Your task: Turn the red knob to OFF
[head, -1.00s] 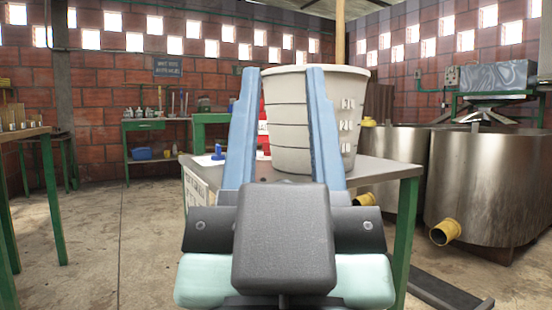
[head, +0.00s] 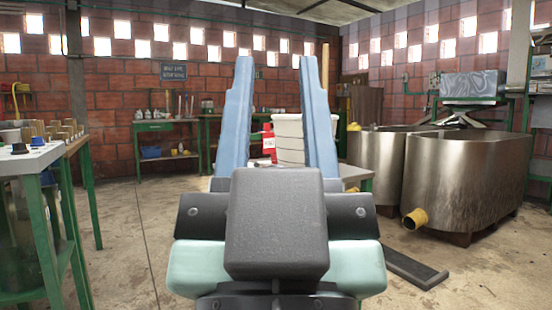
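My gripper (head: 276,62) points forward in the middle of the head view. Its two blue fingers stand wide apart with nothing between them. I cannot make out a red knob or an OFF mark. A small grey-green box (head: 434,80) is on the brick wall at the right, left of a grey metal hopper (head: 473,84). It is too small to tell whether it carries a knob. My gripper is far from that box.
A light bucket (head: 289,140) and a red container with a white label (head: 268,144) are ahead on a table, partly behind my fingers. Large metal tanks (head: 466,180) stand at the right, with a dark flat slab (head: 415,268) on the floor. A green-legged table (head: 30,162) is close at left.

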